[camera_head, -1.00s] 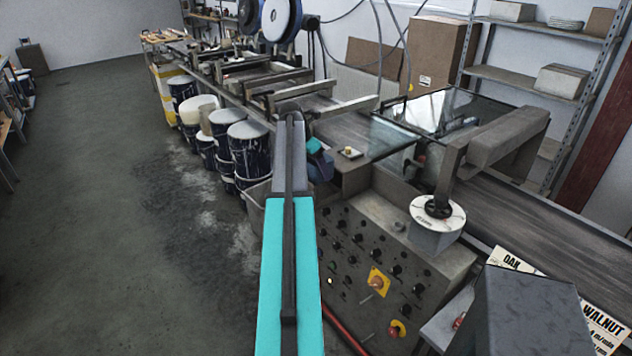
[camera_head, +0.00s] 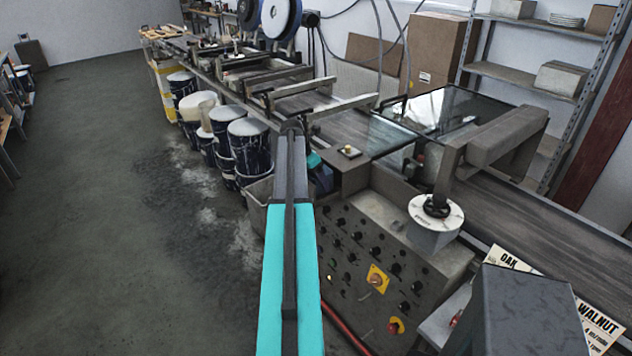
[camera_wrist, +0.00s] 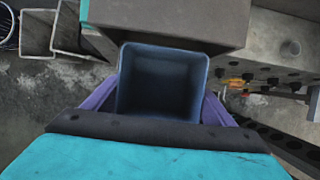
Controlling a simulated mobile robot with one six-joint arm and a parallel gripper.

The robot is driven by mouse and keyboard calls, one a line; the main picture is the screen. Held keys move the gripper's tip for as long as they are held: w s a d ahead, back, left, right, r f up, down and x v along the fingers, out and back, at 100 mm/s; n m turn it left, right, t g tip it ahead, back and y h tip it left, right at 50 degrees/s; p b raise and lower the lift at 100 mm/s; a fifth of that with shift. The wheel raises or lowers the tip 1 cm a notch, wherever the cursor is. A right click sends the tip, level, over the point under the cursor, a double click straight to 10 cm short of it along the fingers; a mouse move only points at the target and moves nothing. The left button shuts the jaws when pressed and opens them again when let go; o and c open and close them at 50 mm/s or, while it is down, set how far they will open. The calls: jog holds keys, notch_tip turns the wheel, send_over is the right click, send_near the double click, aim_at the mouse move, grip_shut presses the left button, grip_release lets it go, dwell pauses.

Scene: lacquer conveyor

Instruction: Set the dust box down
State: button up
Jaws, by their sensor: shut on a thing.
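The dust box (camera_wrist: 203,88) is a dark blue, open-topped box, seen from above in the wrist view. It looks empty. My gripper (camera_wrist: 162,90) is shut on it, with one purple finger along each side. In the head view, a small dark blue part, likely the box (camera_head: 323,180), shows just right of my arm, beside the machine's control cabinet. My arm hides most of the box and the fingers there. The box's underside is hidden, so I cannot tell whether it touches anything below.
The control cabinet (camera_head: 358,240) with knobs stands close on the right. A grey ledge (camera_wrist: 180,20) lies right beyond the box in the wrist view. Several paint-stained buckets (camera_head: 248,150) and a grey bin (camera_head: 254,210) stand beneath the conveyor. The floor (camera_head: 110,250) at left is clear.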

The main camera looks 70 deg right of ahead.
jog(key=shift+f, duration=0.8)
jog(key=shift+f, duration=0.15)
jog(key=o, duration=1)
jog(key=shift+r, duration=0.2)
jog(key=b+v, duration=0.3)
jog(key=v, duration=0.9)
jog(key=shift+s, duration=0.1)
